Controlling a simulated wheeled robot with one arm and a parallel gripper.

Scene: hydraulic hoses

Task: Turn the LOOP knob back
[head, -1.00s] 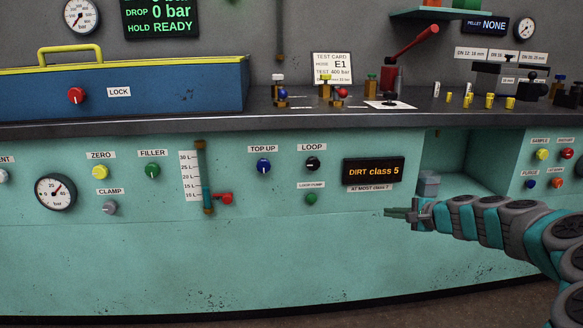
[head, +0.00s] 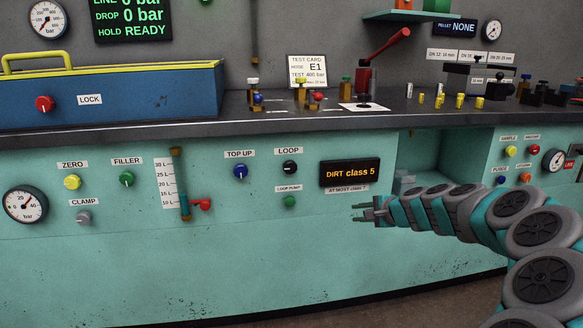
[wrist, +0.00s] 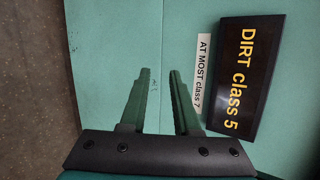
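The LOOP knob (head: 290,167) is a round black knob under its LOOP label on the teal panel, left of the DIRT display (head: 349,172). A green LOOP PUMP button (head: 290,202) sits below it. My gripper (head: 356,212) is in front of the panel, below the DIRT display and to the right of and lower than the LOOP knob. In the wrist view, its two green fingers (wrist: 160,73) are apart with nothing between them. The DIRT display (wrist: 245,75) reads class 5. The LOOP knob is not in the wrist view.
A blue TOP UP knob (head: 240,171) is left of LOOP. A red-handled valve (head: 201,204) sticks out beside the level tube. The bench top (head: 280,119) overhangs above the panel. An open recess (head: 440,160) lies to the right. The panel below the knobs is clear.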

